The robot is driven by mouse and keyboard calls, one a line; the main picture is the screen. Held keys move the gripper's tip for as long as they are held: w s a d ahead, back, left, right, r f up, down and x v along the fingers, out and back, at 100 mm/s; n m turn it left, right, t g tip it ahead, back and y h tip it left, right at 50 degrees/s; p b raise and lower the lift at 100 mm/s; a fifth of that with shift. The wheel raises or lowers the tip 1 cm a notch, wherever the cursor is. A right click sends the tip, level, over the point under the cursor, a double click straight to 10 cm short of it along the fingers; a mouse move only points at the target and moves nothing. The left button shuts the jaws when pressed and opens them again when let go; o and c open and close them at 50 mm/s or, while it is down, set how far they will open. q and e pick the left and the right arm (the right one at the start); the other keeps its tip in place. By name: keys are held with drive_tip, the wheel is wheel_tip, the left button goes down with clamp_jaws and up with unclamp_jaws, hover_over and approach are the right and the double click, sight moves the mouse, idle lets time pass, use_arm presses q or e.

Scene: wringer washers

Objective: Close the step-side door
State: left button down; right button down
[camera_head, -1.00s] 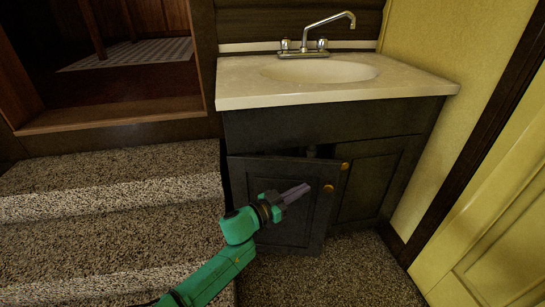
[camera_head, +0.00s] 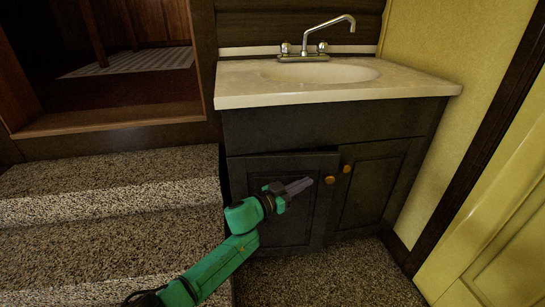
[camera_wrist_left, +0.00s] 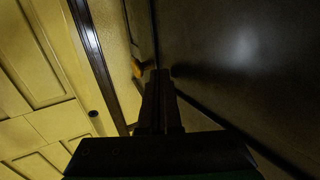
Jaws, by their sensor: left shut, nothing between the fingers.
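The step-side door (camera_head: 295,222) is the dark left door of the sink cabinet, beside the carpeted steps. It stands almost flush, with a thin dark gap along its top edge. Its brass knob (camera_head: 329,180) is near its upper right corner. My left gripper (camera_head: 308,182) is shut and empty, in front of the door's upper part, with its tips just left of the knob. I cannot tell whether it touches the door. In the left wrist view the shut fingers (camera_wrist_left: 160,90) point along a dark panel, with a brass knob (camera_wrist_left: 139,69) beyond them. My right gripper is not in view.
The right cabinet door (camera_head: 377,185) is shut, with its own knob (camera_head: 347,168). The sink counter (camera_head: 240,82) overhangs the doors. Carpeted steps (camera_head: 110,235) rise at the left, and a yellow wall with a yellow door (camera_head: 500,255) bounds the right. Carpet in front is clear.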

use_arm(q)
drive_tip(key=shift+w, duration=0.1)
drive_tip(key=a+p, duration=0.1)
drive_tip(key=s+a+p, duration=0.1)
drive_tip(key=a+p, duration=0.2)
drive_tip(key=p, duration=0.1)
drive_tip(key=shift+s+a, duration=0.3)
idle(0.8)
drive_tip(key=shift+f, duration=0.1)
